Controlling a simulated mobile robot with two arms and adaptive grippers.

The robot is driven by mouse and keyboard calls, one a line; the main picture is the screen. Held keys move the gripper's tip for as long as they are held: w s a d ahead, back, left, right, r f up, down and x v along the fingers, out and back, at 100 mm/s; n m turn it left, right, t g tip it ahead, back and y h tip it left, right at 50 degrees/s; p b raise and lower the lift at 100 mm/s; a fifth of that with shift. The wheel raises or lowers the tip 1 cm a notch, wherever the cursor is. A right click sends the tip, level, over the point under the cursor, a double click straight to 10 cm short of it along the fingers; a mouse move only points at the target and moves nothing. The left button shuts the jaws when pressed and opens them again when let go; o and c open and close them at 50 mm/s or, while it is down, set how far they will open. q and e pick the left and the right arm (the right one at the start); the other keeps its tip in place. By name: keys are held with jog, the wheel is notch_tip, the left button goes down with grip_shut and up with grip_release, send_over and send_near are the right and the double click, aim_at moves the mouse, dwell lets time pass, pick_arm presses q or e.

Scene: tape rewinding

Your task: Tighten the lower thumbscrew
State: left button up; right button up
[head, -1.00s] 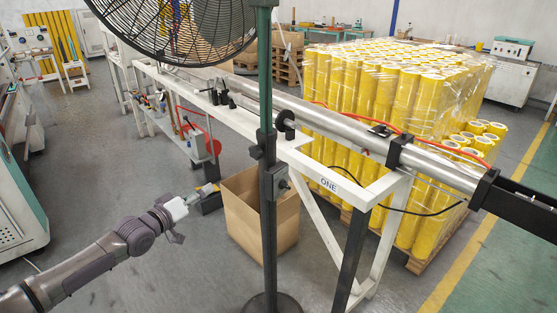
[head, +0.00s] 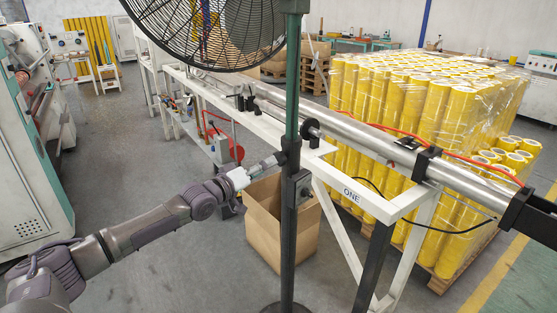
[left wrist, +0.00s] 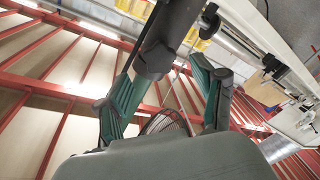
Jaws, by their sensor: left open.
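The fan stand's dark pole (head: 288,235) stands upright in the middle of the head view. A dark clamp block (head: 297,188) sits low on it, with a small knob-like part on its right side, likely the lower thumbscrew (head: 306,191). A dark collar (head: 291,146) sits higher, below the green tube. My left gripper (head: 273,162) is just left of the pole, at a height between collar and clamp. In the left wrist view its green-padded fingers (left wrist: 165,95) are spread, with a dark rounded stand part (left wrist: 155,60) ahead between them. Contact cannot be told. My right gripper is not in view.
The black fan cage (head: 215,30) hangs above my left arm. An open cardboard box (head: 268,225) stands behind the pole. A white frame marked ONE (head: 352,194) with a steel shaft (head: 365,135) is to the right. Wrapped yellow rolls (head: 430,110) stand behind. Floor at left is clear.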

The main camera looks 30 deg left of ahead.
aim_at(278, 160)
pick_arm(q)
jog(key=shift+w+d, duration=0.2)
jog(key=shift+w, duration=0.8)
jog(key=shift+w+d, duration=0.2)
jog(key=shift+w, duration=0.85)
jog(key=shift+w+d, duration=0.2)
jog(key=shift+w, duration=0.8)
jog(key=c, duration=1.2)
jog(key=shift+o, duration=0.2)
